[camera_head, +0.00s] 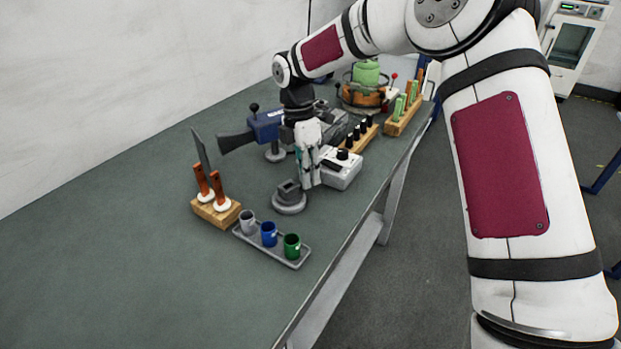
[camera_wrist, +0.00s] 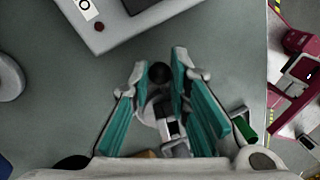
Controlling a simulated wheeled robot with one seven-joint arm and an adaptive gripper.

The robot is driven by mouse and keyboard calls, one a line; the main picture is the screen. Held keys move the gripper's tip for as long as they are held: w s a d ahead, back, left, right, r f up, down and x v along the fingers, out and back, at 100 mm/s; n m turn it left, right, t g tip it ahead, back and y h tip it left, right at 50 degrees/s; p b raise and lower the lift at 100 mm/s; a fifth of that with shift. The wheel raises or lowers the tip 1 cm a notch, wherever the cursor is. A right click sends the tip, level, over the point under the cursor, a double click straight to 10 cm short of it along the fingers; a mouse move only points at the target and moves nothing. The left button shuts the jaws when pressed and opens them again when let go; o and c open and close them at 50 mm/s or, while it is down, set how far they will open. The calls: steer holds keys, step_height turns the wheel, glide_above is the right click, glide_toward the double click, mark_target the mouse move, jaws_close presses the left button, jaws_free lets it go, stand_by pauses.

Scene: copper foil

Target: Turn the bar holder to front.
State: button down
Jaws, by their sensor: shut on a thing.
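A grey stand with a square socket on a round base, which I take as the bar holder (camera_head: 288,207), sits on the bench just left of my gripper in the head view. My gripper (camera_head: 309,182) points down beside it. In the wrist view, a dark round knob sits between the teal fingertips of my gripper (camera_wrist: 160,72). The bar holder's pale base and dark socket (camera_wrist: 172,128) show between the fingers. My gripper is shut on the knob, which looks like part of the holder. The join is hidden by the fingers.
A grey tray (camera_head: 245,238) with three cups lies in front. A wooden block (camera_head: 227,216) with upright tools stands left. A white control box (camera_head: 341,174) is close on the right, and a blue device (camera_head: 266,125) stands behind. The near left bench is clear.

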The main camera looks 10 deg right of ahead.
steer(key=shift+w+a+n+b, duration=0.15)
steer(key=shift+w+a+n, duration=0.1)
steer(key=shift+n, duration=0.45)
steer(key=shift+w+a+n+b, duration=0.15)
steer(key=shift+w+a+n, duration=0.1)
steer(key=shift+n, duration=0.45)
steer(key=shift+h, duration=0.3)
steer(key=c, duration=1.5)
jaws_free()
steer(key=v, duration=1.2)
steer(key=shift+s, duration=0.2)
